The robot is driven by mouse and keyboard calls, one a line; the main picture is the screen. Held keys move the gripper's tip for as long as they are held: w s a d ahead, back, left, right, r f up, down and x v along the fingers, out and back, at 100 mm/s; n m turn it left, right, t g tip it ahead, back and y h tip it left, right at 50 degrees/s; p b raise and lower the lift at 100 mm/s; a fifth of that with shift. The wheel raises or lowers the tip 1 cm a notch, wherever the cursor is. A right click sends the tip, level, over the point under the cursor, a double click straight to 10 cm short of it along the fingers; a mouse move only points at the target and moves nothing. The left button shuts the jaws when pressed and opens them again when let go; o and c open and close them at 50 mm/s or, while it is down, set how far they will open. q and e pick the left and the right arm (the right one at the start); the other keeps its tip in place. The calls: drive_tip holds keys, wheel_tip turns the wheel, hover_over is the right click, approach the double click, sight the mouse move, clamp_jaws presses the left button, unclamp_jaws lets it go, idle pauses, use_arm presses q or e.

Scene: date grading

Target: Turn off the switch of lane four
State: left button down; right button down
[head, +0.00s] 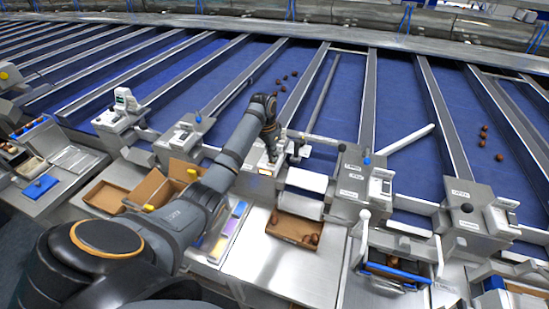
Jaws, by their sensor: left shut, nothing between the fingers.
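Several grey metal control boxes stand along the near ends of the blue conveyor lanes. One box (355,188) at centre right has small labels and a blue-topped knob (367,153). Another box (465,232) at the right has a dark round knob (467,208). I cannot read which box belongs to lane four. My left gripper (275,153) is shut and empty, pointing down at a light-coloured unit (262,178) at the middle of the row. The arm and gripper hide part of that unit and any switch there; contact cannot be told. My right gripper is not in view.
An open cardboard box (290,232) with a few dates sits on the metal bench (258,262) below the gripper. Brown cartons (152,188) stand left of my arm. A blue-edged tray (395,274) is at lower right. Dates (484,133) lie on the lanes.

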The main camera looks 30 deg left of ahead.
use_arm(q)
drive_tip(key=shift+f, duration=0.15)
wheel_tip(320, 180, up, 2)
drive_tip(key=shift+r+p, duration=0.1)
drive_tip(key=shift+p, duration=0.5)
drive_tip(key=shift+r, duration=2.4)
